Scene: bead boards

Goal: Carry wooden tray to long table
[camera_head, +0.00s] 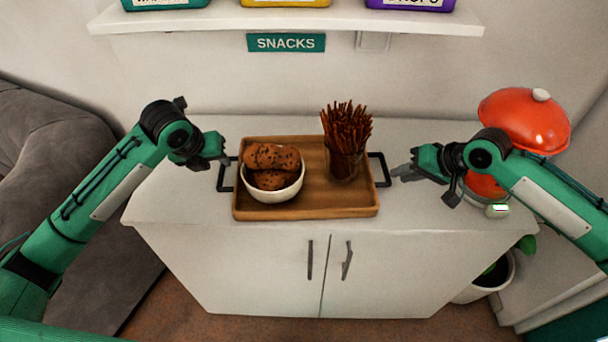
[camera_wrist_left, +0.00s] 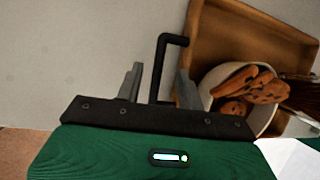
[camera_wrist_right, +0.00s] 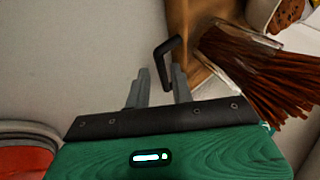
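The wooden tray (camera_head: 308,202) lies on a white cabinet top, with a black handle at each end. It carries a white bowl (camera_head: 272,197) of cookies and a glass (camera_head: 345,165) of pretzel sticks. My left gripper (camera_head: 225,160) is open at the tray's left handle (camera_head: 222,175). In the left wrist view the handle bar (camera_wrist_left: 157,75) shows between the spread fingers. My right gripper (camera_head: 398,173) is open at the right handle (camera_head: 384,168). In the right wrist view that handle (camera_wrist_right: 162,56) reaches toward the gap between the fingers; contact cannot be told. No long table is identifiable.
A red lidded pot (camera_head: 525,118) stands on the right, partly behind my right arm. A shelf (camera_head: 290,20) with several boxes hangs above, over a SNACKS sign (camera_head: 286,43). A grey sofa (camera_head: 50,150) is at left, a potted plant (camera_head: 488,285) at lower right.

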